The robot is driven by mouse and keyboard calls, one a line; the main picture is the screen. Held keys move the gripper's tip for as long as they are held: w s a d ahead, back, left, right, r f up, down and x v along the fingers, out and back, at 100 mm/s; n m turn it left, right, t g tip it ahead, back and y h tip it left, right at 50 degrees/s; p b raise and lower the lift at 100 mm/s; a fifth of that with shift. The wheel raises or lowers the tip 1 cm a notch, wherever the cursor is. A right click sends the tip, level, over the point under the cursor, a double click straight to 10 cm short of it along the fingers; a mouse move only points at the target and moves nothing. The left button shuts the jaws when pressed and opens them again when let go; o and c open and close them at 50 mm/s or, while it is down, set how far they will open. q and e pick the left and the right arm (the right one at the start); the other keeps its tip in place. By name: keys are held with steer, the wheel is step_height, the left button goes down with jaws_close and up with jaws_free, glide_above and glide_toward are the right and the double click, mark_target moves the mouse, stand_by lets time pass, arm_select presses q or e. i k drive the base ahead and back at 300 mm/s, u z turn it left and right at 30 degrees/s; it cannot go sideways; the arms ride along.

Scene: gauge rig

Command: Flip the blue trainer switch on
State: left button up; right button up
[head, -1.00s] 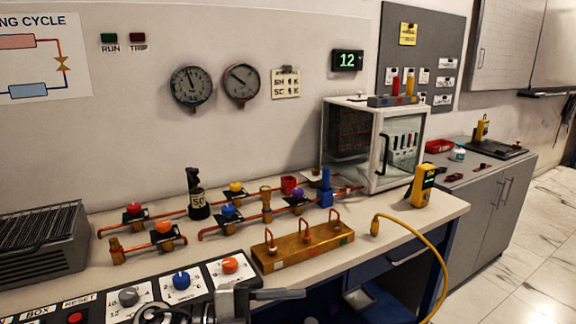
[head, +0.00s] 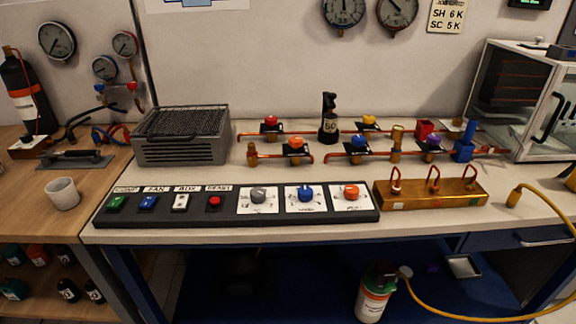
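A black control panel (head: 226,218) lies along the front edge of the bench. At its left end are a green switch (head: 116,204), a blue switch (head: 148,203) under a label that seems to read FAN, a white switch (head: 180,203) and a red button (head: 214,202). The blue switch is too small to tell whether it is on or off. To the right on the panel are a grey knob (head: 258,196), a blue knob (head: 306,193) and an orange knob (head: 350,192). Neither of my grippers shows.
A grey finned unit (head: 182,136) stands behind the panel's left end. A brass block (head: 432,194) with copper loops sits to the right. Copper piping with valves runs behind. A white cup (head: 63,194) stands on the wooden table at left. The space above the panel is clear.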

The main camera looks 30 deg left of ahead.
mark_target(149, 203)
steer(key=u, duration=1.8)
steer(key=k, duration=0.65)
steer(key=z, duration=0.65)
steer(key=i, duration=1.1)
steer(key=u, duration=0.5)
